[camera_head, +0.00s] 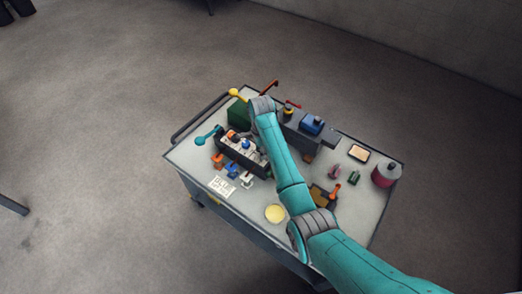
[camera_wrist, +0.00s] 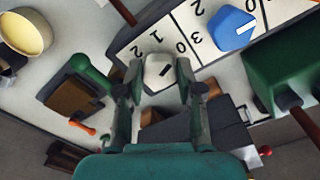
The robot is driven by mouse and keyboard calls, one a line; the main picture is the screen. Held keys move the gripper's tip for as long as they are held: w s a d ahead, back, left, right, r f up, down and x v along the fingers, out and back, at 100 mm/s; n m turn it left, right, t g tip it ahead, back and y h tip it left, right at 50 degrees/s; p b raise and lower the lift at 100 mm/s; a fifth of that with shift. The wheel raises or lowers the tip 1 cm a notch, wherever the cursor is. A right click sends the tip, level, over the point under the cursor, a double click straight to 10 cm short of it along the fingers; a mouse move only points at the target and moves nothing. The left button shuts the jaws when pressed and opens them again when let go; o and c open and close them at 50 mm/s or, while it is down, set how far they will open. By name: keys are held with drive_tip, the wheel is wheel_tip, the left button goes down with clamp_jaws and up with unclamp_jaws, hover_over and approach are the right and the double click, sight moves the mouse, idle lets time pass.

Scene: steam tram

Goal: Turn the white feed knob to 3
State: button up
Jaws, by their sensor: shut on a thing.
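The white feed knob (camera_wrist: 158,72) sits at the edge of a pale panel with black numerals (camera_wrist: 187,28) in the wrist view. A dark pointer line on its top slants to the upper right; I cannot tell which numeral it marks. The fingers of my gripper (camera_wrist: 158,84) are on both sides of the knob and shut on it. Some of the nearby numerals read 2, 1, 0 and 3. A blue knob (camera_wrist: 232,27) with a white line stands on the same panel, to the upper right. In the head view my arm hides the gripper.
A green box (camera_wrist: 285,65) is to the right of the knobs. A brown block with a green handle (camera_wrist: 75,95) and a yellow bowl (camera_wrist: 25,32) lie to the left. On the cart, a pink canister (camera_head: 385,175) and a small tray (camera_head: 358,153) stand at the right.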

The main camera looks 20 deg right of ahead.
drive_tip(key=n, duration=0.4)
drive_tip(key=shift+n, duration=0.3)
drive_tip(key=n, duration=0.3)
drive_tip(key=shift+n, duration=0.4)
drive_tip(key=n, duration=1.2)
drive_tip(key=shift+n, duration=0.3)
drive_tip(key=n, duration=0.3)
drive_tip(key=shift+n, duration=0.3)
drive_tip(key=n, duration=0.3)
drive_tip(key=shift+n, duration=2.1)
